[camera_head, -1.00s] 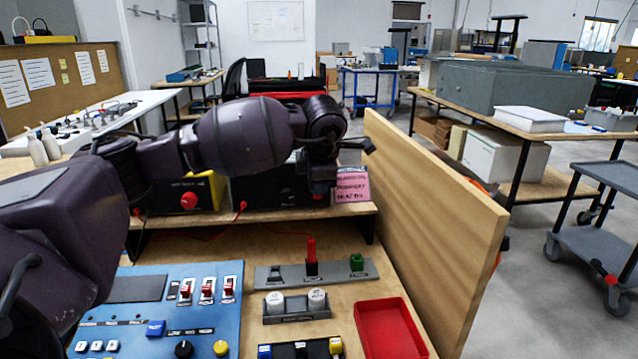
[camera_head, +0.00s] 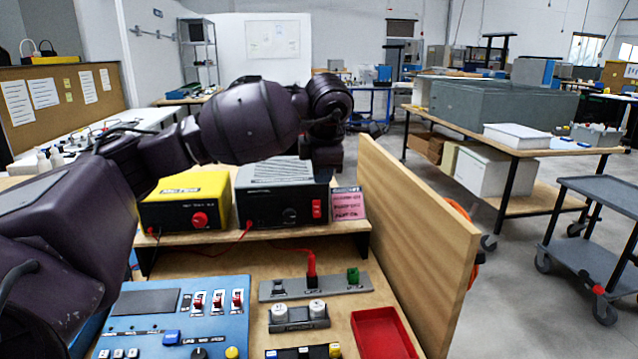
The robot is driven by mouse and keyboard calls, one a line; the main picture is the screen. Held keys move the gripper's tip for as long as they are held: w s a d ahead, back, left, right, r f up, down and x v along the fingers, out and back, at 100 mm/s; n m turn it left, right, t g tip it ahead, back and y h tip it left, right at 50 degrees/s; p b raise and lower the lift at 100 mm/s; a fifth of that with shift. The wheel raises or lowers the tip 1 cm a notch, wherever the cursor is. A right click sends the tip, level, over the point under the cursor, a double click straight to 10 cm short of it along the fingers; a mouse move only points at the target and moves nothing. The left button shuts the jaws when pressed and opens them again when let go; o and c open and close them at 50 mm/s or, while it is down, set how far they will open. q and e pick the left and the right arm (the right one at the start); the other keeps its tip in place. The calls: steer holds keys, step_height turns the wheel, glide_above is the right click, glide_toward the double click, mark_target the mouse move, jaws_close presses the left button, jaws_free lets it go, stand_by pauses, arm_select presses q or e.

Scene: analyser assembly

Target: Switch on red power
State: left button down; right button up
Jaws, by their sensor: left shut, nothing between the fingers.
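A black power box (camera_head: 262,211) with a vented grey top stands on the wooden shelf. It has a red switch (camera_head: 317,209) at the right of its front; I cannot tell which way the switch is set. A yellow box (camera_head: 185,197) with a red knob (camera_head: 199,219) stands to its left. My left gripper (camera_head: 328,160) hangs above and behind the right end of the black box, apart from the red switch. It is shut and empty, seen small and dark. A red plug (camera_head: 311,266) stands upright in the grey socket strip (camera_head: 338,287). My right gripper is out of view.
A pink label card (camera_head: 348,205) stands right of the black box. A tall wooden side panel (camera_head: 415,240) bounds the bench on the right. A blue control panel (camera_head: 165,320) with red rocker switches and a red tray (camera_head: 382,335) lie in front.

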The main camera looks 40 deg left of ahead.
mark_target(319, 214)
arm_select(q)
steer(key=shift+r, duration=0.2)
steer(key=shift+g+h, duration=0.4)
steer(key=shift+h, duration=0.1)
steer(key=x, duration=0.8)
steer(key=a+b+x, duration=0.1)
steer(key=x, duration=0.4)
steer(key=shift+w, duration=0.35)
steer(key=shift+w+a+r, duration=0.15)
steer(key=shift+w+a, duration=0.3)
steer(key=shift+a, duration=0.1)
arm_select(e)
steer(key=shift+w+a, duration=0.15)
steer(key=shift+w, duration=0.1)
